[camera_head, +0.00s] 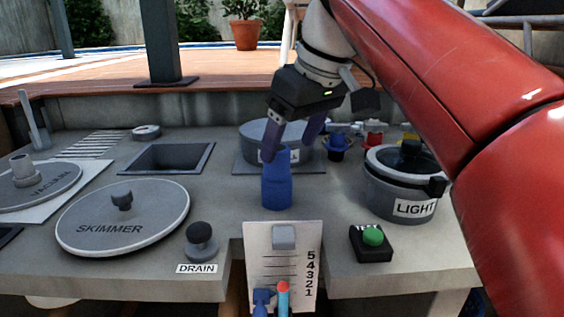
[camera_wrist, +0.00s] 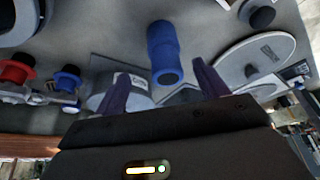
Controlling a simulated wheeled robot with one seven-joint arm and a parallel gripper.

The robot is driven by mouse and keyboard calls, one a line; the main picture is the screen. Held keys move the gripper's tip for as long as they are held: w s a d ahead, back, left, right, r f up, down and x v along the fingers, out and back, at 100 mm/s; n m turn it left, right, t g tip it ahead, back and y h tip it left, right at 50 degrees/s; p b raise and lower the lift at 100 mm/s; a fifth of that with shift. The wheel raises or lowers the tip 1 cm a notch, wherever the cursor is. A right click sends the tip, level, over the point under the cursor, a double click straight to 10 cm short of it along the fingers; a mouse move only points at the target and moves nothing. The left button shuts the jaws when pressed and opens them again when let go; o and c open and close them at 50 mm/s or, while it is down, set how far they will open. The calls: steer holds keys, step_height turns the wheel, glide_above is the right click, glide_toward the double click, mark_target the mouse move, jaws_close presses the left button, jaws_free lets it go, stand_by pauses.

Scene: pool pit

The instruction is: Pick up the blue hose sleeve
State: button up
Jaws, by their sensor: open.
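The blue hose sleeve (camera_head: 277,180) stands upright on the grey counter, near the middle and behind the front notch. It also shows in the wrist view (camera_wrist: 163,52), top centre, with its dark open end facing the camera. My gripper (camera_head: 293,148) is just above and behind the sleeve in the head view. In the wrist view its two dark purple fingers (camera_wrist: 162,84) are spread apart, with the sleeve's near end in line with the gap between them. The fingers are open and empty. I cannot tell how far the fingertips are from the sleeve.
A grey round pot (camera_head: 258,132) stands behind the sleeve. The LIGHT pot (camera_head: 400,190) and green button (camera_head: 373,236) are to the right. The SKIMMER lid (camera_head: 125,218) and DRAIN knob (camera_head: 201,240) are to the left. Blue (camera_head: 338,146) and red valves (camera_head: 373,134) sit behind.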

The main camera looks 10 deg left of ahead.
mark_target(275, 173)
steer(key=x, duration=0.2)
steer(key=b+x, duration=0.1)
steer(key=x, duration=0.4)
steer(key=shift+s+a+f+b, duration=0.2)
steer(key=shift+a+f+b, duration=0.05)
steer(key=shift+a+b, duration=0.1)
steer(key=c, duration=1)
steer(key=shift+c, duration=0.2)
steer(key=shift+r, duration=0.1)
step_height(275, 173, up, 9)
steer(key=shift+w+f+p, duration=0.1)
steer(key=shift+p, duration=0.8)
steer(key=shift+r, duration=0.55)
steer(key=shift+s, duration=0.2)
